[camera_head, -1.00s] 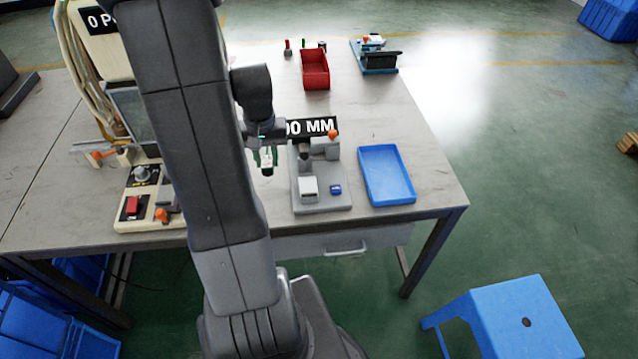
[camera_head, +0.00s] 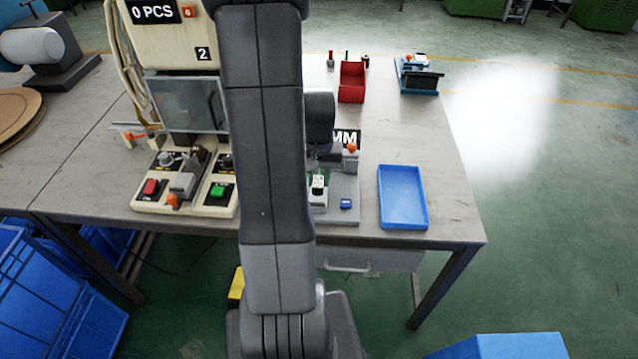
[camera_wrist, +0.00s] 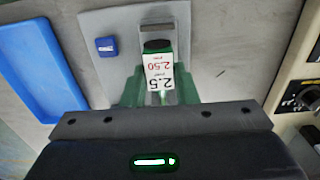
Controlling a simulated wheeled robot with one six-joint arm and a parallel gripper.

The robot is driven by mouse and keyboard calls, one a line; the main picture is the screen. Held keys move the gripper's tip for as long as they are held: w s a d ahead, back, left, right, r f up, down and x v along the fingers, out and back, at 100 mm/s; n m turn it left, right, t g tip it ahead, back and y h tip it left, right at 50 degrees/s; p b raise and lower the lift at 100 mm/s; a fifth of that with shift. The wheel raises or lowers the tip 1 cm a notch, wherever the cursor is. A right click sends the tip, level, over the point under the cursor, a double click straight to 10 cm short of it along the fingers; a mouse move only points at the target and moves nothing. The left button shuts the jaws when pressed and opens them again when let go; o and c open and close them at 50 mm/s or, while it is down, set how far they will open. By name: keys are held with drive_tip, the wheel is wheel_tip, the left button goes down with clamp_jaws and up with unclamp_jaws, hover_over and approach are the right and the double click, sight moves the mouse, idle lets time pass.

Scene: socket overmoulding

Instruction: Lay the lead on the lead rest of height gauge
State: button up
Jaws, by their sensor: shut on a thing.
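My gripper (camera_head: 318,186) has green fingers and is over the front left of the grey height gauge (camera_head: 344,216).
A blue tray (camera_head: 381,222) stands right of the gauge. A cream machine (camera_head: 143,205) with red and green buttons stands on the left. A red bin (camera_head: 352,92) and a blue fixture (camera_head: 418,88) are at the back.

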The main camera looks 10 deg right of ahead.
drive_tip(key=shift+f, duration=1.25)
drive_tip(key=shift+f, duration=0.2)
drive_tip(key=o, duration=1)
wheel_tip(320, 180, up, 12)
drive_tip(key=shift+r, duration=0.2)
